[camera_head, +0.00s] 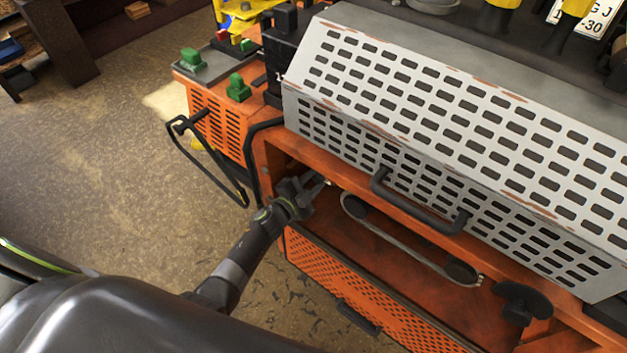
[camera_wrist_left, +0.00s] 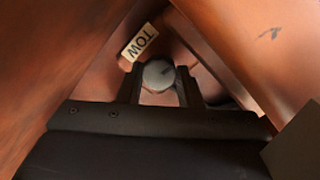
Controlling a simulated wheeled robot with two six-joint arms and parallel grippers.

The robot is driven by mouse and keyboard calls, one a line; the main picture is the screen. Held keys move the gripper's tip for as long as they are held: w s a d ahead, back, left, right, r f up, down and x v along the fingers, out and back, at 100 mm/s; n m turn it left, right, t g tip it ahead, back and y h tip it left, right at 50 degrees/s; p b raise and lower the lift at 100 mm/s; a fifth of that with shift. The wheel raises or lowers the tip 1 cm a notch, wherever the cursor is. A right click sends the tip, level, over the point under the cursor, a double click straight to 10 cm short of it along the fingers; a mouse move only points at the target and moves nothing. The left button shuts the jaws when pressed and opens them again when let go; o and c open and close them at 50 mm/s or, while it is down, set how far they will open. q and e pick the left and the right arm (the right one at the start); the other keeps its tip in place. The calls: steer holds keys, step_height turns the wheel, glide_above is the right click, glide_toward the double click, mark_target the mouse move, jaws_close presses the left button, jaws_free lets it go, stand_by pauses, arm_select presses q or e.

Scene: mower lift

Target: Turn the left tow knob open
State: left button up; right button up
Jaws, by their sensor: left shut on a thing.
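In the head view my left gripper (camera_head: 318,188) reaches into the left end of the orange mower's open compartment. The knob is too small and covered there to make out. My right gripper is not in view.
The orange mower body (camera_head: 272,160) surrounds the gripper closely. A white perforated cover (camera_head: 430,120) with a black handle (camera_head: 415,205) hangs above. A belt (camera_head: 400,240) runs over pulleys to the right. An orange perforated flap (camera_head: 350,290) hangs below. Open floor lies at left.

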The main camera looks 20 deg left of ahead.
arm_select(q)
steer(key=shift+f, duration=0.1)
steer(key=o, duration=1)
steer(key=p+v, duration=0.1)
steer(key=v, duration=0.5)
steer(key=shift+a, duration=0.1)
steer(key=v, duration=1.1)
steer(key=shift+s, duration=0.2)
steer(key=shift+c, duration=0.2)
